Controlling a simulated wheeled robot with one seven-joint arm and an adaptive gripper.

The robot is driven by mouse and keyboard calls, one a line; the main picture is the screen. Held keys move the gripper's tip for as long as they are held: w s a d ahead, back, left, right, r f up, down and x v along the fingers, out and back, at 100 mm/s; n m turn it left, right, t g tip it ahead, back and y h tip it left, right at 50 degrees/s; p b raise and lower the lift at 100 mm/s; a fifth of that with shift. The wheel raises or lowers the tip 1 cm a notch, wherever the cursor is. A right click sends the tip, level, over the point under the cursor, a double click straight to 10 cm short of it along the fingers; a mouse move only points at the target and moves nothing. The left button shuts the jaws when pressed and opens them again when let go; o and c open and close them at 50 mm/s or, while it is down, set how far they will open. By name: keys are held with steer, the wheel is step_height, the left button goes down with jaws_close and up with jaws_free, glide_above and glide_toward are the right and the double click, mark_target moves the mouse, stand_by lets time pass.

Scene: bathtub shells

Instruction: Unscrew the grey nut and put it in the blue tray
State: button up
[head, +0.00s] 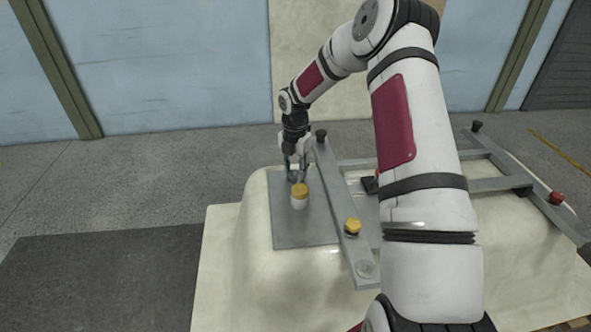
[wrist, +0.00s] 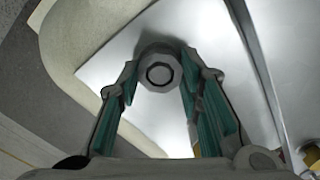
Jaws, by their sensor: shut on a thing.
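The grey nut (wrist: 158,70) shows in the wrist view as a faceted grey piece with a dark ring around a round centre. My gripper (wrist: 160,68) is shut on it, one teal-padded finger on each side. I cannot tell whether a stud fills its centre. In the head view my gripper (head: 297,176) is low over the far part of a grey metal plate (head: 290,236), just behind a white jar with a yellow cap (head: 299,191). The nut is too small and covered to make out there. I see no blue tray in either view.
A grey bar frame (head: 337,196) lies to the right of my gripper, with a yellow knob (head: 353,226), black knobs (head: 321,135) and a red knob (head: 556,198). The plate rests on a cream shell (head: 240,270). The near left of the plate is clear.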

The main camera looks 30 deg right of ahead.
steer(key=shift+n, duration=1.2)
jaws_close()
steer(key=o, duration=1.3)
jaws_free()
steer(key=shift+c, duration=0.6)
